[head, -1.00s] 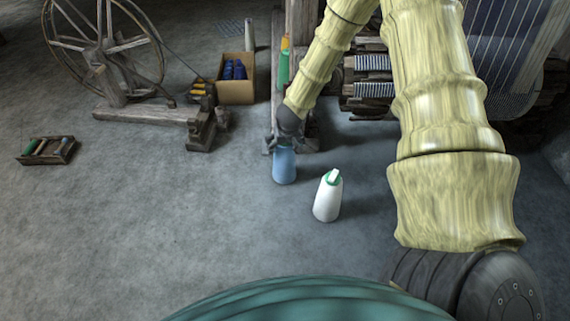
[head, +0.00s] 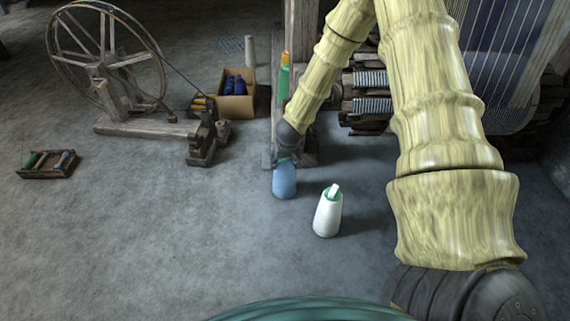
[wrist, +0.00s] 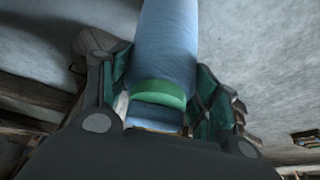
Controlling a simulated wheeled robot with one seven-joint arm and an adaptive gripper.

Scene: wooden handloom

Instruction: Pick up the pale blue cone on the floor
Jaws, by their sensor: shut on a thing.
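The pale blue cone (head: 284,183) stands upright beside the loom's post, its top under my gripper (head: 286,158). My gripper is shut on the cone's upper end. In the wrist view the cone (wrist: 166,45) lies between the two dark green-padded fingers of my gripper (wrist: 160,95), with a green band near its tip. I cannot tell from the head view whether its base is clear of the floor.
A white cone with a green top (head: 327,214) stands close by to the right. The loom's wooden post (head: 302,60) rises just behind. A cardboard box (head: 236,102) and a spinning wheel (head: 108,60) are at the back left.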

